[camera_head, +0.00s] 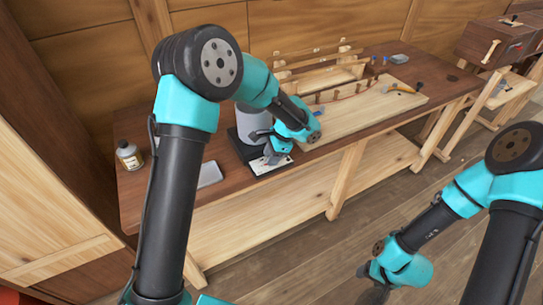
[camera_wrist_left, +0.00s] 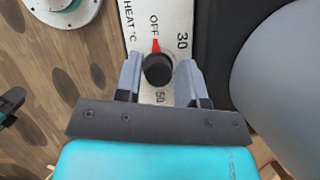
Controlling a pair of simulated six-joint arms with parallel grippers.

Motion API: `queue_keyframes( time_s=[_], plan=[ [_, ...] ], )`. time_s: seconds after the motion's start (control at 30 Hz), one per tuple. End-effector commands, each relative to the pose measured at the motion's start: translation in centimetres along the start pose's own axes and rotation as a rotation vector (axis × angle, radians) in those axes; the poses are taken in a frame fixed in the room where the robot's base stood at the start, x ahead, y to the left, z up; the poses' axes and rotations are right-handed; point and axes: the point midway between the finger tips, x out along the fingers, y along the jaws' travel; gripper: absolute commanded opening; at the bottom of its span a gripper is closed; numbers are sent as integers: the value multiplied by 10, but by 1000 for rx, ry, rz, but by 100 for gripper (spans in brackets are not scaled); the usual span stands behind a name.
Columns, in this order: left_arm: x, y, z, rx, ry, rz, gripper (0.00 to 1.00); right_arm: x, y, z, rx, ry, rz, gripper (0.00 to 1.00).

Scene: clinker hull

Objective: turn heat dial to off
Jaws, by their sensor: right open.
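The heat dial (camera_wrist_left: 159,70) is a round black knob on a white panel (camera_wrist_left: 140,14) marked HEAT °C, OFF and 30. A red pointer at the knob points to the word OFF in the left wrist view. My left gripper (camera_wrist_left: 158,75) has one finger on each side of the knob, with no clear gap, and looks shut on it. In the head view the left gripper (camera_head: 268,152) is down at the white panel (camera_head: 270,166) and hides the dial. My right gripper (camera_head: 373,291) is open, low at the bottom, off the bench.
A grey cylinder (camera_head: 248,123) stands right behind the panel. A bottle (camera_head: 129,155) and a flat grey object (camera_head: 209,175) lie to the left on the bench (camera_head: 160,200). A pale board (camera_head: 370,112) with pegs and tools fills the right. Open floor lies in front.

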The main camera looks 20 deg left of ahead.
Motion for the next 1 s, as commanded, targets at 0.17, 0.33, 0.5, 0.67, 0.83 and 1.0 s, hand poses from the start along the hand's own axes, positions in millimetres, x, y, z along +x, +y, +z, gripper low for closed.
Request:
queue_keyframes(
  time_s=[0.17,0.33,0.5,0.67,0.83,1.0],
  plan=[
    [0,0,0,1,0,0,40,0,0,0,0,0,0,64],
    [-2,0,0,2,0,0,40,0,0,0,0,0,0,64],
    [-15,0,-1,2,2,-3,40,0,0,0,0,0,0,64],
    [-40,0,-1,1,2,-3,40,0,0,0,0,0,0,64],
    [-73,0,-1,1,2,-3,40,0,0,0,0,0,0,64],
    [-106,0,-1,1,3,-3,40,0,0,0,0,0,0,64]
  ],
)
